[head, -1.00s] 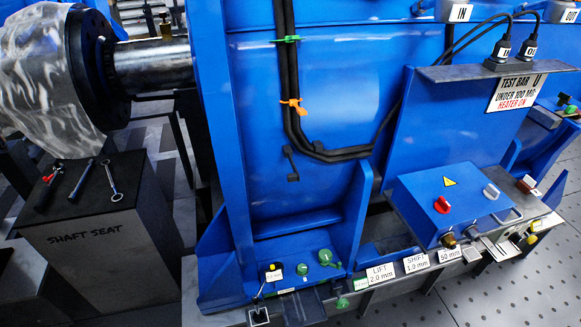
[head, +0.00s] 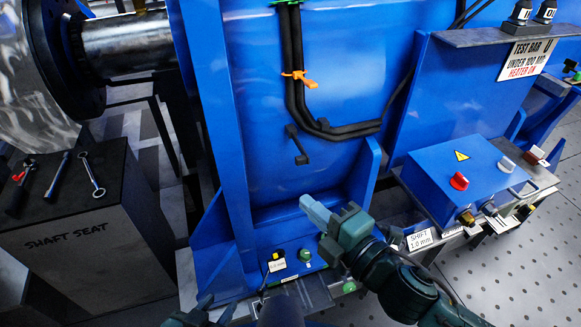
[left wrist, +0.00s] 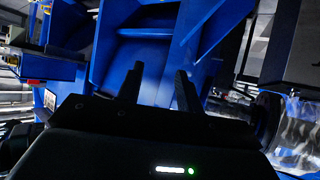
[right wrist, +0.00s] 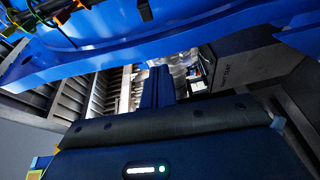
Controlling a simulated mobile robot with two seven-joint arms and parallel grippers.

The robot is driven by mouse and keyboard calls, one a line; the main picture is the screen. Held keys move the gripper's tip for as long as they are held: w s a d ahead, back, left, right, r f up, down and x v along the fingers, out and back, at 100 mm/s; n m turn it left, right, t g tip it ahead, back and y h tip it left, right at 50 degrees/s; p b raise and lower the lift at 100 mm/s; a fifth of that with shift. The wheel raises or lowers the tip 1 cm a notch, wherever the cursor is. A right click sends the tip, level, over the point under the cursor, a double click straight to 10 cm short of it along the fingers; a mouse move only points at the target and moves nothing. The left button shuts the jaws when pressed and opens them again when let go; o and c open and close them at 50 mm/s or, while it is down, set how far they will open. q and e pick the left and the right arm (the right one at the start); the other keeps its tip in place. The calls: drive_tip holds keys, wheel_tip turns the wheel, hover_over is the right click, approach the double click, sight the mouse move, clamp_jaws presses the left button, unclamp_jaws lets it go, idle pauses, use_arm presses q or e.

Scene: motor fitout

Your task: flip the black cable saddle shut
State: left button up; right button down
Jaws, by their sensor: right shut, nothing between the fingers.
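The black cable saddle (head: 297,145) is on the blue motor wall at the bend of the black cables. It stands open: its arm slants down from the cables, ending in a small block against the blue wall. A small black piece that looks like its end shows at the top of the right wrist view (right wrist: 145,10). My right gripper (head: 316,212) is shut and empty, below the saddle and apart from it. My left gripper (head: 207,308) is low at the bottom edge; its fingers stand apart and empty in the left wrist view (left wrist: 158,88).
An orange clip (head: 299,77) holds the black cables (head: 292,50) above the saddle. A blue box (head: 465,180) with knobs stands at right. An upright blue rib (head: 362,178) rises beside my right gripper. A dark block (head: 85,220) with tools is at left.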

drive_tip(key=r+p+x, duration=0.1)
drive_tip(key=p+x, duration=0.1)
drive_tip(key=x, duration=0.8)
use_arm(q)
drive_tip(key=shift+s+a+r+y, duration=0.15)
drive_tip(key=shift+s+a+y, duration=0.1)
drive_tip(key=shift+a+y, duration=0.1)
use_arm(e)
drive_tip(key=d, duration=0.1)
drive_tip(key=w+d, duration=0.1)
drive_tip(key=d, duration=0.1)
drive_tip(key=shift+w+d+f+n, duration=0.1)
drive_tip(key=shift+d+f+n, duration=0.1)
drive_tip(key=shift+d+n, duration=0.15)
use_arm(q)
drive_tip(key=shift+a, duration=0.1)
use_arm(e)
drive_tip(key=shift+d, duration=0.15)
